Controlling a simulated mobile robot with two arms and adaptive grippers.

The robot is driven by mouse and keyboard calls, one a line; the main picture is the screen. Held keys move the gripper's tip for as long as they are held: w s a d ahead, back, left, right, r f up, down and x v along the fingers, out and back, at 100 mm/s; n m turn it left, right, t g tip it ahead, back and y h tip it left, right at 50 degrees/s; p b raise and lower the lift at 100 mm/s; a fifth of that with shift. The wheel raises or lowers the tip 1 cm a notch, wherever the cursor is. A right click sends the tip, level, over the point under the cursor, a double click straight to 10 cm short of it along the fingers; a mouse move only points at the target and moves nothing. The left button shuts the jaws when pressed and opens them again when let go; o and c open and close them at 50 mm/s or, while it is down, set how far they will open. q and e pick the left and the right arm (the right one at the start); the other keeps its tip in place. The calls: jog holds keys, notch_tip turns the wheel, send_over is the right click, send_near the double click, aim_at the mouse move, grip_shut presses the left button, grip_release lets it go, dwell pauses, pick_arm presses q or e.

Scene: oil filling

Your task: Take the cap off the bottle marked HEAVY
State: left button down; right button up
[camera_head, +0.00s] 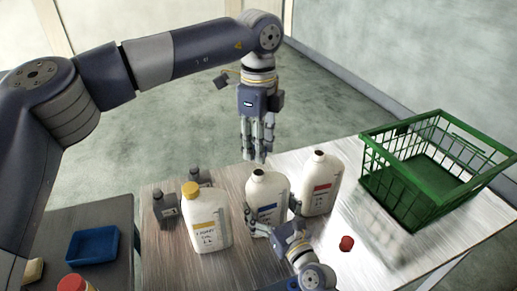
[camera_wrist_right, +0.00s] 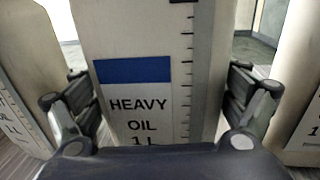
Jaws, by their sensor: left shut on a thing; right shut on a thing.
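The bottle marked HEAVY (camera_head: 266,190) is white with a blue label and stands upright on the table. The label also shows in the right wrist view (camera_wrist_right: 136,105). Its mouth is bare, with no cap on it. My right gripper (camera_head: 275,220) is shut around the body of this bottle, one finger on each side. My left gripper (camera_head: 256,152) points down just above and behind the bottle's mouth, apart from it. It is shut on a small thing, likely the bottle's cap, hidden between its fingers.
A yellow-capped bottle (camera_head: 206,220) stands to the left and an uncapped red-label bottle (camera_head: 322,185) to the right. A red cap (camera_head: 346,243) lies on the table. A green basket (camera_head: 405,207) stands at the right, and a blue tray (camera_head: 93,246) at the left.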

jog(key=o, duration=1.8)
